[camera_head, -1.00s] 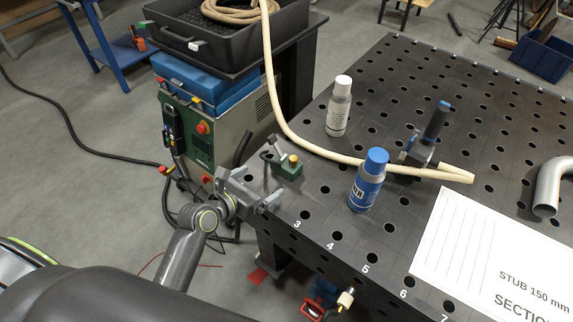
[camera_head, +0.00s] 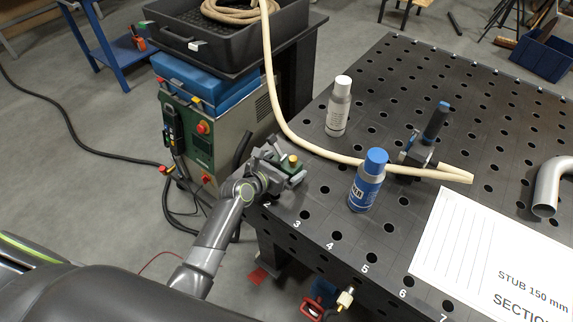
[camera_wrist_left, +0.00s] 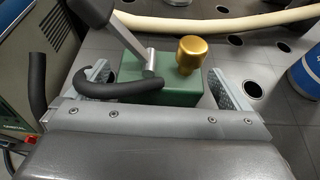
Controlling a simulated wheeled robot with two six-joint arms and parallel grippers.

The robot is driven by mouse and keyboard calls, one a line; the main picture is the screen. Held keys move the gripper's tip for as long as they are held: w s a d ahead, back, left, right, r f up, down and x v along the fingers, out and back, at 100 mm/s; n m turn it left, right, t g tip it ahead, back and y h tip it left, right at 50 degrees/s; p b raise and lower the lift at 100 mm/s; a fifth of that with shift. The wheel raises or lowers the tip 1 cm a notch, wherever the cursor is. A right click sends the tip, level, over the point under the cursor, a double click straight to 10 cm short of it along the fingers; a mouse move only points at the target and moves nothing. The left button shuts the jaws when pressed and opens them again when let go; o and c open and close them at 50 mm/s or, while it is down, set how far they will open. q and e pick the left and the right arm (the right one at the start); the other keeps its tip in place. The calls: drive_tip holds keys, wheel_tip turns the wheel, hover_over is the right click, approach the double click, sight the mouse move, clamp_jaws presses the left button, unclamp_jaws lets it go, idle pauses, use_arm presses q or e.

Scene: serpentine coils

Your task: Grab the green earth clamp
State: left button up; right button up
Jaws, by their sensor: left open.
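The green earth clamp (camera_head: 291,169) stands on the near left corner of the black perforated table (camera_head: 398,238). It has a green block body, a brass knob and a grey lever with a dark curved handle. My left gripper (camera_head: 284,174) is at the clamp, partly covering it in the head view. In the left wrist view the clamp's green body (camera_wrist_left: 182,88) lies between the two open fingers of my left gripper (camera_wrist_left: 160,90), with a gap on the right side. Contact on the left side cannot be told. My right gripper is not in view.
A white-capped bottle (camera_head: 338,106) and a blue bottle (camera_head: 367,180) stand right of the clamp. A beige hose (camera_head: 330,153) runs behind it, past a blue-handled tool (camera_head: 428,140). A green-fronted machine (camera_head: 205,135) stands left of the table.

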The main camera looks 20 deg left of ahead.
use_arm(q)
drive_tip(key=shift+x, duration=0.95)
drive_tip(key=shift+s, duration=0.1)
drive_tip(key=c, duration=1.6)
drive_tip(key=shift+r, duration=0.15)
